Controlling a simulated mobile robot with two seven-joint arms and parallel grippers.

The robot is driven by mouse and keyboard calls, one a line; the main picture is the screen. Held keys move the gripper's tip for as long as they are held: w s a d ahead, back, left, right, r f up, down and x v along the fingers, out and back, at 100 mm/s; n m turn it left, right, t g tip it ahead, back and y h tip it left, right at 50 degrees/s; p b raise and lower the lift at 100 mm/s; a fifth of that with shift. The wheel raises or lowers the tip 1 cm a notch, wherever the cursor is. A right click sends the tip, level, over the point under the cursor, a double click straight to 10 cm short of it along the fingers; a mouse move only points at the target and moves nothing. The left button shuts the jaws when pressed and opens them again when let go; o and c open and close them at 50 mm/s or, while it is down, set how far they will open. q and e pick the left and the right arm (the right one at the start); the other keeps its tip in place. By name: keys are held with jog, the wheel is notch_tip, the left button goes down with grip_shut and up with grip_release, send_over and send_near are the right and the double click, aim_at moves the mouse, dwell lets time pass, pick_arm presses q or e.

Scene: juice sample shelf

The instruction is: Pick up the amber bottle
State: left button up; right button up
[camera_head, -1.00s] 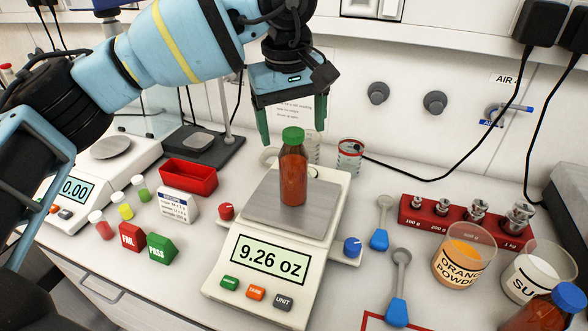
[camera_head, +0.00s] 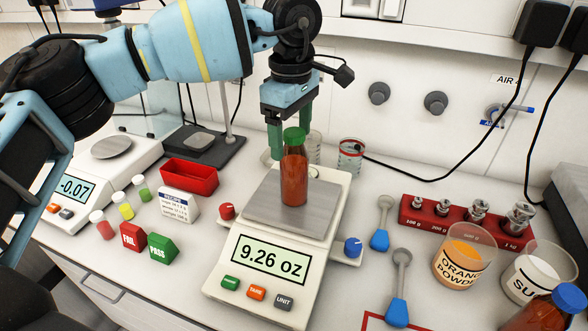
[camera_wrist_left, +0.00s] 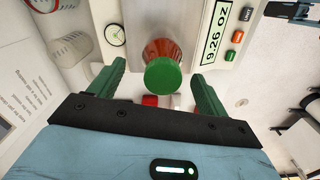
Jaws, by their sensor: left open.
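An amber bottle (camera_head: 293,175) with a green cap stands upright on the metal pan (camera_head: 262,212) of the scale (camera_head: 258,262), which reads 9.26 oz. My left gripper (camera_head: 289,140) is open, its green fingers pointing down at the bottle's top from behind it in the head view. In the left wrist view the bottle's green cap (camera_wrist_left: 163,77) lies between and just beyond the two spread fingers (camera_wrist_left: 155,85), with no visible contact. A second amber bottle (camera_head: 540,315) with a blue cap is cut off at the lower right.
An orange powder beaker (camera_head: 462,262), a sugar beaker (camera_head: 527,275) and a red weight block (camera_head: 455,222) stand right. A red tray (camera_head: 189,176), small vials (camera_head: 122,206) and another scale (camera_head: 88,183) stand left.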

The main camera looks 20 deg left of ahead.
aim_at(293, 151)
pick_arm(q)
jog(key=shift+s+d+f+p, duration=0.15)
jog(key=shift+f+p, duration=0.25)
jog(key=shift+f, duration=2.15)
jog(key=c, duration=1.3)
jog(key=shift+r, duration=0.15)
jog(key=shift+r, duration=0.45)
jog(key=shift+s+d+r, duration=0.1)
jog(key=shift+s+r, duration=0.1)
jog(key=shift+r, duration=0.4)
jog(key=shift+s+d+r, duration=0.1)
jog(key=shift+s+r, duration=0.05)
jog(key=shift+r, duration=0.45)
jog(key=s+d, duration=0.1)
jog(key=s, duration=0.4)
jog(key=s+d+r, duration=0.1)
jog(key=s, duration=0.3)
jog(key=s+d, duration=0.2)
jog(key=s, duration=0.3)
jog(key=shift+s+r+b, duration=0.25)
jog(key=shift+s+b, duration=0.1)
jog(key=shift+b, duration=0.05)
